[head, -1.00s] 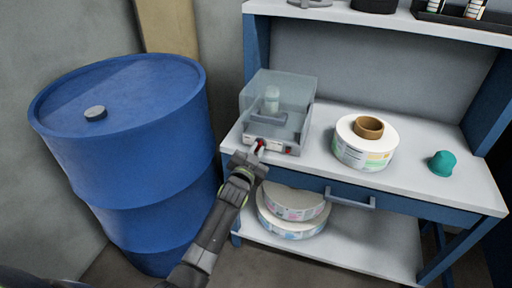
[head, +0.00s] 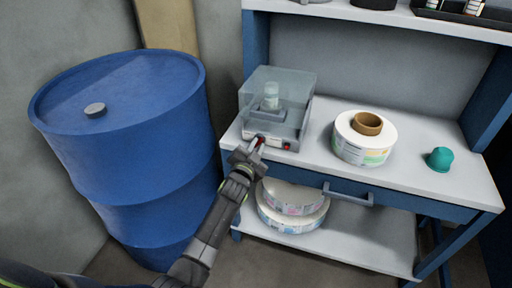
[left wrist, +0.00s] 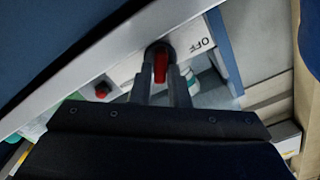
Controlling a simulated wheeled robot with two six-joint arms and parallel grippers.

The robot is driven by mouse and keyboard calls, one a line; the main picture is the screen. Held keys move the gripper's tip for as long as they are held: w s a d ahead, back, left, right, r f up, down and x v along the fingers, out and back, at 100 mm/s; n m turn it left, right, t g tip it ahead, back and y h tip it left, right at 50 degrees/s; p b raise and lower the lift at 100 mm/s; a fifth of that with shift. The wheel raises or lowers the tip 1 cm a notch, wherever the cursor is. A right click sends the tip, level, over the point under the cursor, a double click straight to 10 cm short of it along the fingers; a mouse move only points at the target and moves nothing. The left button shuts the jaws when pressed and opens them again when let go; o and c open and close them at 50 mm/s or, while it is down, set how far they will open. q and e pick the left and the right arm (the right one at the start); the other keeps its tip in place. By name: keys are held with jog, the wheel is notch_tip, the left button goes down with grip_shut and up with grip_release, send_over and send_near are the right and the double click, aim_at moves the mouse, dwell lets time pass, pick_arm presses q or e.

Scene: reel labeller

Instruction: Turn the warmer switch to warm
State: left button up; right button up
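The warmer (head: 290,112) is a clear-covered box with a bottle inside, at the left end of the bench top. Its front panel (left wrist: 127,68) carries a switch (left wrist: 160,66) with a red handle and black surround, beside the printed word OFF. Which mark the handle points at is hard to tell. My left gripper (head: 258,146) is at this panel. In the left wrist view its two fingers (left wrist: 161,78) lie on either side of the red handle, with no clear gap, and look shut on it. My right gripper is not in view.
A small red button (left wrist: 102,90) sits on the same panel. A label reel (head: 364,140) and a teal object (head: 439,159) stand to the right on the bench (head: 408,183). A blue drum (head: 130,140) stands left, and more reels (head: 292,212) lie on the lower shelf.

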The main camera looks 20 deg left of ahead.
pick_arm(q)
jog(key=o, duration=0.3)
jog(key=shift+o, duration=0.2)
jog(key=shift+s, duration=0.1)
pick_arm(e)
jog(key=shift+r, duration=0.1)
